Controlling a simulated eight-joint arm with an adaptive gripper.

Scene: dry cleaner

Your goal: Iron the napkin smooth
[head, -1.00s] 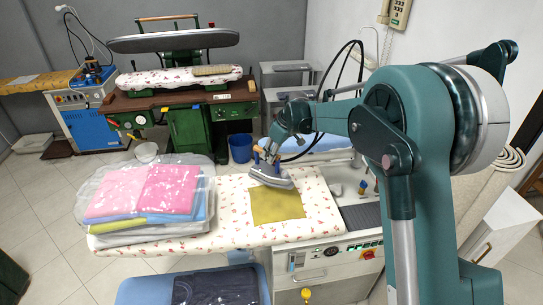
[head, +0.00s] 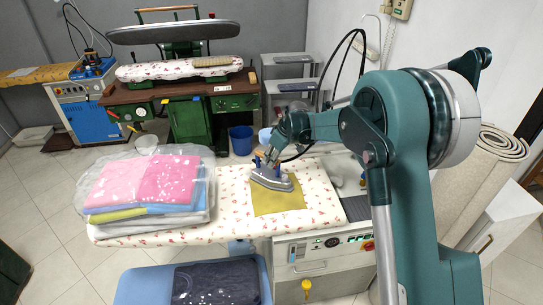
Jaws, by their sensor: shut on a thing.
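The napkin (head: 282,200) is a mustard-yellow square lying flat on the flower-patterned ironing board (head: 322,200). The iron (head: 271,180) is grey with a blue upper part and sits over the napkin's far left part. My gripper (head: 264,160) is shut on the iron from above. Its fingers are small in the view and partly merge with the iron's handle. The iron hides the far left of the napkin. I cannot tell whether the sole touches the cloth or whether small creases remain.
A bagged stack of folded pink, blue and yellow laundry (head: 150,185) covers the board's left part. Dark folded cloth (head: 215,284) lies on a blue surface in front. A black cable rises from near the iron. A green press (head: 190,120) stands behind.

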